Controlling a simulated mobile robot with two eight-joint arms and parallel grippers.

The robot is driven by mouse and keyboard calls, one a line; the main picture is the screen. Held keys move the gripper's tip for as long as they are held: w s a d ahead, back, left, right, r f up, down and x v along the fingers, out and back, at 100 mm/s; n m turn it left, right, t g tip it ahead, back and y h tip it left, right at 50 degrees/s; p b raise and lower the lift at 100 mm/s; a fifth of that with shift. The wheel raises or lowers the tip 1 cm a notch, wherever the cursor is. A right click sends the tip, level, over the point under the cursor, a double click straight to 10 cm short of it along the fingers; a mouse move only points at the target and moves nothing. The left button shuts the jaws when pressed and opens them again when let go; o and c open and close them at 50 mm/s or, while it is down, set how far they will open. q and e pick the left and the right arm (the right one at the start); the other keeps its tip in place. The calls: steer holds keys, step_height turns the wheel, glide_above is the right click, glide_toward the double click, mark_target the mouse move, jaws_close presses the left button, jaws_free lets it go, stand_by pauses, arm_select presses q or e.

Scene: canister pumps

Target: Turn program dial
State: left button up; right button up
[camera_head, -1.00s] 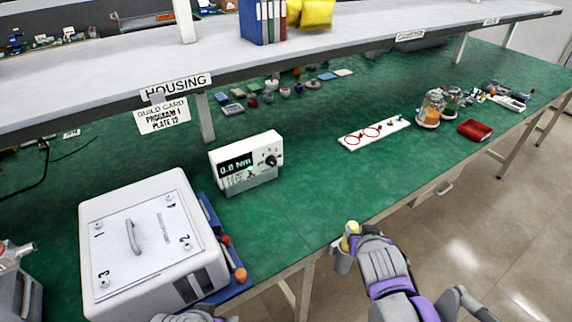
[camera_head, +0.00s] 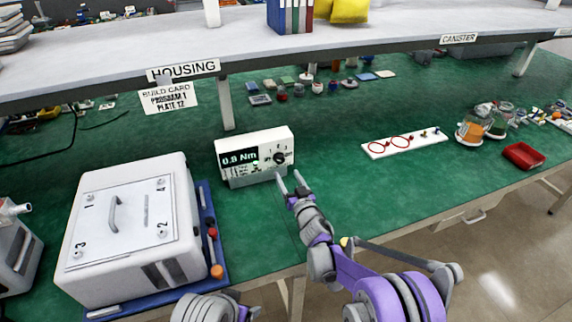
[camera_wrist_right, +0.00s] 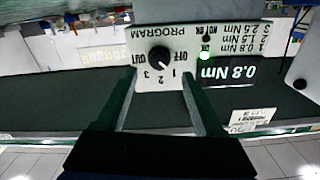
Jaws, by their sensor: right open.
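The program dial (camera_wrist_right: 159,57) is a round black knob on a white controller box (camera_head: 232,152). In the right wrist view it appears upside down, ringed by OFF, 1, 2, 3 and OUT. I cannot tell its pointer setting for sure. The display (camera_head: 239,157) reads 0.8 Nm, and a green light (camera_wrist_right: 205,56) is lit. In the head view the dial (camera_head: 279,158) is on the box's right side. My right gripper (camera_head: 290,181) is open and empty just in front of it, its fingers spread to either side of the dial in the wrist view. My left gripper's fingers are out of view.
A build card (camera_head: 168,99) reads Program 1, Plate 12 under the shelf (camera_head: 380,32). A white lidded housing (camera_head: 120,280) stands left of the box. A white board with red rings (camera_head: 404,144), jars (camera_head: 474,127) and a red tray (camera_head: 524,156) lie right. Green bench before the box is clear.

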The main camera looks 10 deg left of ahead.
mark_target(281, 162)
steer(key=p+x, duration=0.1)
steer(key=x, duration=0.5)
steer(key=shift+w+a+r, duration=0.1)
steer(key=shift+w+a, duration=0.1)
steer(key=shift+w, duration=0.05)
jaws_close()
